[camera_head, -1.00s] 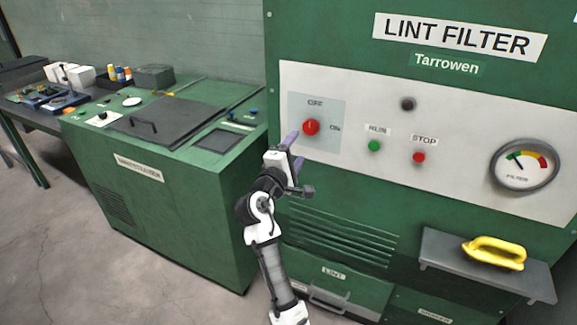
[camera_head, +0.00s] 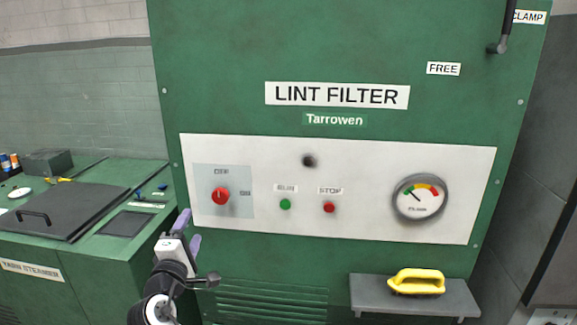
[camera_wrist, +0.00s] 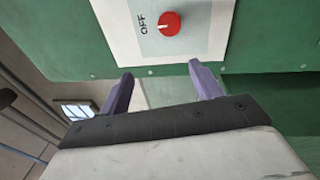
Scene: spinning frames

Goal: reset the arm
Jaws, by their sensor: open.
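My gripper (camera_head: 188,231) is open and empty, its two purple fingers apart. It is in front of the lower left of the lint filter's white panel (camera_head: 350,222), a little below and left of the red rotary switch (camera_head: 220,196). In the wrist view my gripper (camera_wrist: 160,90) shows both fingers with nothing between them. The red switch (camera_wrist: 169,23) lies beyond the fingertips, apart from them, with its OFF label beside it. My arm reaches up from the bottom of the head view; its lower part is out of frame.
The green lint filter cabinet (camera_head: 400,60) fills the middle. A grey shelf (camera_head: 448,299) with a yellow-handled tool (camera_head: 416,281) juts out at lower right. The yarn steamer (camera_head: 66,252) stands at left. A black clamp lever (camera_head: 504,30) is at upper right.

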